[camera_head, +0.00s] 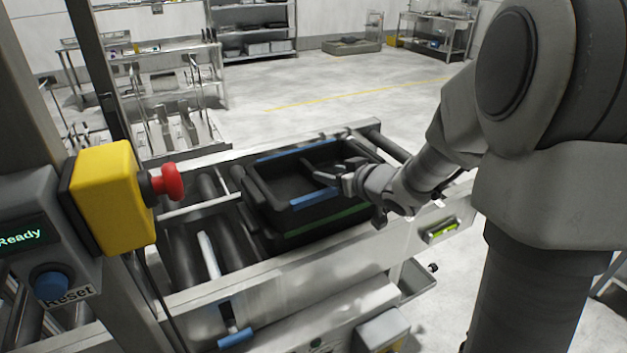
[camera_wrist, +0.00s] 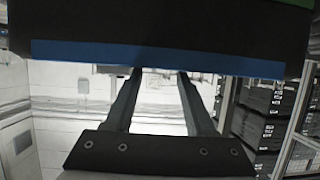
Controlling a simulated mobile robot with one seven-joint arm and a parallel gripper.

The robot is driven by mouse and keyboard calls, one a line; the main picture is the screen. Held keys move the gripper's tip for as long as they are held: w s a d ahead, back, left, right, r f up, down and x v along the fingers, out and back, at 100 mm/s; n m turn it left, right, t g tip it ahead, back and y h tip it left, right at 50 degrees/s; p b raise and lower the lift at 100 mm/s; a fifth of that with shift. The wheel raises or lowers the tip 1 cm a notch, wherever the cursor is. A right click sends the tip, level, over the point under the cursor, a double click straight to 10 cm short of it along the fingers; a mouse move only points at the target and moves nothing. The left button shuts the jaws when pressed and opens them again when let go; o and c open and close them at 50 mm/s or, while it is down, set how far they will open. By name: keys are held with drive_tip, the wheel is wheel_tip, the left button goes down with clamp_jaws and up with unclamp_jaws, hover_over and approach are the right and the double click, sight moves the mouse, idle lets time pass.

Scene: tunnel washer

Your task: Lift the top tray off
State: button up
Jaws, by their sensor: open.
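A black top tray (camera_head: 268,178) with blue strips on its rim lies on the roller conveyor. It looks empty inside. Below it, a dark tray with a green strip (camera_head: 318,222) shows on the near side. My gripper (camera_head: 332,172) is at the top tray's right part, over its near rim by the blue strip. In the wrist view the two fingers (camera_wrist: 160,76) are spread apart and their tips end at the blue-edged dark wall (camera_wrist: 160,50). Nothing shows between the fingers. Whether they touch the tray I cannot tell.
Metal conveyor rails (camera_head: 280,288) run along both sides of the trays. A yellow box with a red stop button (camera_head: 168,182) and a "Ready" panel (camera_head: 22,238) stand at the left. Bare rollers (camera_head: 185,255) lie left of the trays. Shelves and benches stand far back.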

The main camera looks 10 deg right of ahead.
drive_tip(key=x, duration=0.2)
drive_tip(key=b+x, duration=0.1)
drive_tip(key=x, duration=0.1)
drive_tip(key=shift+f, duration=0.45)
drive_tip(key=shift+w+a+f, duration=0.1)
drive_tip(key=shift+w+a, duration=0.1)
drive_tip(key=shift+w, duration=0.2)
clamp_jaws()
